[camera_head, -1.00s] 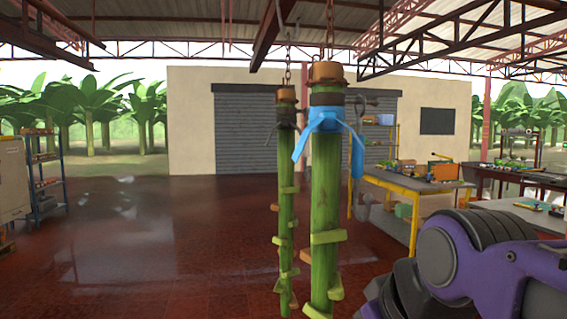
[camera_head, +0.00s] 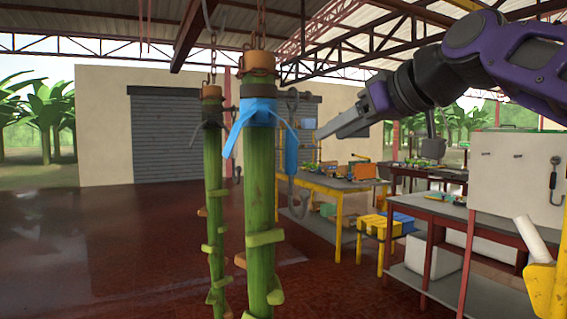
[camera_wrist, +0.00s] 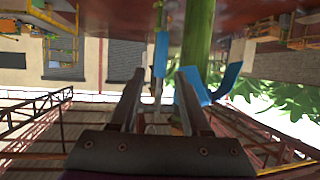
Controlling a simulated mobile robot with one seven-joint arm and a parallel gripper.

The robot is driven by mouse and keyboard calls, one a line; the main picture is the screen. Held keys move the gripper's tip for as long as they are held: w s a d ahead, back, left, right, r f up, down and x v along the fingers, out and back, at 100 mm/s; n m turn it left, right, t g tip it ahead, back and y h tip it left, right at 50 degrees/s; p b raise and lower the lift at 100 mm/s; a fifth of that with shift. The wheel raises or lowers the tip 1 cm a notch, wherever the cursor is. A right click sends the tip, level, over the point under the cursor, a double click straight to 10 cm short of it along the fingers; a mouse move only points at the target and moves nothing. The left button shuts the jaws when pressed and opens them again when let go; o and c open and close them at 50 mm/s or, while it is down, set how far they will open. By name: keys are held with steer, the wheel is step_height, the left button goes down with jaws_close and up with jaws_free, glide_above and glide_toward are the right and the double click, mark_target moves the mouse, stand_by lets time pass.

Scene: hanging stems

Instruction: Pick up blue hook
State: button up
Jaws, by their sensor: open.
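The blue hook (camera_head: 291,150) hangs upright just right of the nearer green stem. It has a blue middle, with grey curved metal above and below. A blue ribbon (camera_head: 258,108) is wrapped around that stem (camera_head: 260,200) near its top. My gripper (camera_head: 322,133) reaches in from the right, its fingers pointing left towards the hook at the height of its blue part. In the wrist view, my open gripper (camera_wrist: 162,74) has the blue hook (camera_wrist: 160,52) showing between its fingertips, and they hold nothing. Whether the fingertips flank the hook or stop short of it, I cannot tell.
A second green stem (camera_head: 214,190) hangs left of the nearer one. A workbench with a yellow frame (camera_head: 338,228) stands behind on the right. A table with red legs (camera_head: 465,262) and a pale cabinet (camera_head: 515,175) are at the right. The floor on the left is clear.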

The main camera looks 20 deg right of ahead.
mark_target(296, 154)
steer(key=x, duration=1.1)
steer(key=shift+w+a+f, duration=0.15)
steer(key=shift+w+f, duration=0.05)
steer(key=shift+w, duration=0.05)
steer(key=w+f, duration=0.1)
steer(key=w+a+f, duration=0.1)
steer(key=w, duration=0.1)
steer(key=shift+w+f, duration=0.1)
steer(key=shift+f, duration=0.05)
steer(key=shift+w+a+f, duration=0.1)
steer(key=shift+w+f, duration=0.2)
steer(key=shift+w, duration=0.35)
jaws_close()
